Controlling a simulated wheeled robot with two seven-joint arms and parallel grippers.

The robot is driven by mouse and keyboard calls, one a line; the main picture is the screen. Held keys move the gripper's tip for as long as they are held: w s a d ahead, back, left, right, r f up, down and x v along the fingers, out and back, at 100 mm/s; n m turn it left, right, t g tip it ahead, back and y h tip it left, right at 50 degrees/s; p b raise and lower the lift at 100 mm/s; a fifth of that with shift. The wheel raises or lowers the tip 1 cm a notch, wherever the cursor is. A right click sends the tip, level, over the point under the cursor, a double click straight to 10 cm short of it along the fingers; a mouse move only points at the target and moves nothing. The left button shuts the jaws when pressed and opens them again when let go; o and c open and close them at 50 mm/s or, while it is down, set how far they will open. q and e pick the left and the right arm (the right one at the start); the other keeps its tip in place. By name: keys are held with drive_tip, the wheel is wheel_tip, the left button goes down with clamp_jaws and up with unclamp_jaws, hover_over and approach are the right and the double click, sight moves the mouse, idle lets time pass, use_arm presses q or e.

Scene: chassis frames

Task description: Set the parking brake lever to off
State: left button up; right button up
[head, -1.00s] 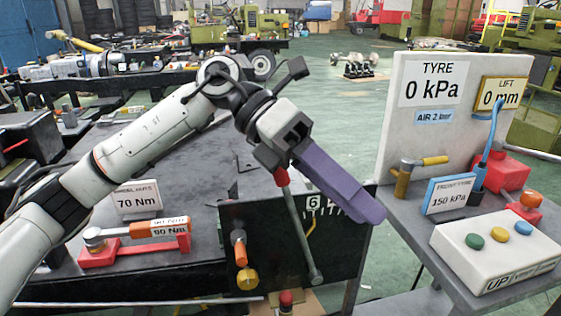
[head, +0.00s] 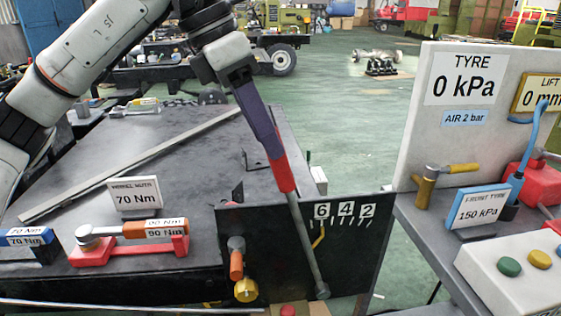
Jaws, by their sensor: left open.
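The lever (head: 305,235) is a grey rod with a red grip (head: 283,172). It leans up and to the left from its lower end in front of a dark plate (head: 275,250). The plate carries white labels 6, 4 and 2 over tick marks. My left gripper (head: 262,125), with purple fingers, comes down from above at the upper part of the red grip. Its fingers are open and overlap the grip's top in the picture; whether they touch it I cannot tell. The grip's upper end is partly hidden. My right gripper is out of view.
An orange handle (head: 236,264) and a yellow knob (head: 247,290) sit left of the lever. A red torque wrench stand (head: 130,252) and sign cards are on the grey deck. A side table at right holds a tyre panel (head: 470,140) and a button box (head: 525,280).

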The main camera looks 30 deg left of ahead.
sight(279, 161)
use_arm(q)
drive_tip(key=x, duration=0.6)
drive_tip(key=shift+f+b, duration=0.1)
drive_tip(key=shift+b, duration=0.2)
drive_tip(key=shift+d, duration=0.1)
clamp_jaws()
